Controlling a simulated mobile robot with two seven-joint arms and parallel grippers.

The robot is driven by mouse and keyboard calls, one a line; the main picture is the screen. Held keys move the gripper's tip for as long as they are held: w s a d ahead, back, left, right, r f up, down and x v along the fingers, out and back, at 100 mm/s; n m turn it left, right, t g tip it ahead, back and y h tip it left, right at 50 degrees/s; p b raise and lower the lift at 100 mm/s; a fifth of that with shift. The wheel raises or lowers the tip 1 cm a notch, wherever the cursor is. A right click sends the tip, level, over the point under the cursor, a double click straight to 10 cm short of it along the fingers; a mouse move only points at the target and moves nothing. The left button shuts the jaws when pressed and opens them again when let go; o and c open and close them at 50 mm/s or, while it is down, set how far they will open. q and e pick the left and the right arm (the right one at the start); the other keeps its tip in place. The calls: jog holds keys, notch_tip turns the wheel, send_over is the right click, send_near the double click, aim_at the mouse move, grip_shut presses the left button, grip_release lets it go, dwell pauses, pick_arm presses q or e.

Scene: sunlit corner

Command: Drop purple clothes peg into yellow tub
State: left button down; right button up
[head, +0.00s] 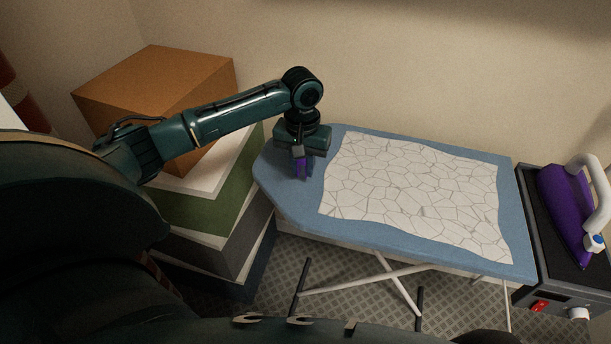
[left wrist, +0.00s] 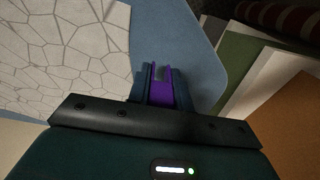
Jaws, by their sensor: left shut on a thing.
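My left gripper (head: 302,174) points down over the left, narrow end of the blue ironing board (head: 285,196). It is shut on the purple clothes peg (head: 303,167). In the left wrist view the peg (left wrist: 160,93) shows between the two dark fingers, with the blue board behind it. The fingers hide part of the peg. I cannot tell the exact gap between the peg and the board. I see no yellow tub in either view. My right gripper is not in view.
A white cracked-pattern cloth (head: 415,190) lies flat on the board. A purple iron (head: 563,213) stands on a dark unit (head: 533,255) at the right. Stacked boxes, green (head: 215,211) among them, with an orange-brown box (head: 150,85) on top, stand left of the board.

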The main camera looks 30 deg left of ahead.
aim_at(303, 188)
pick_arm(q)
jog(key=shift+f, duration=2.2)
jog(key=shift+f, duration=0.15)
jog(key=c, duration=1.3)
grip_release()
jog(key=shift+o, duration=0.2)
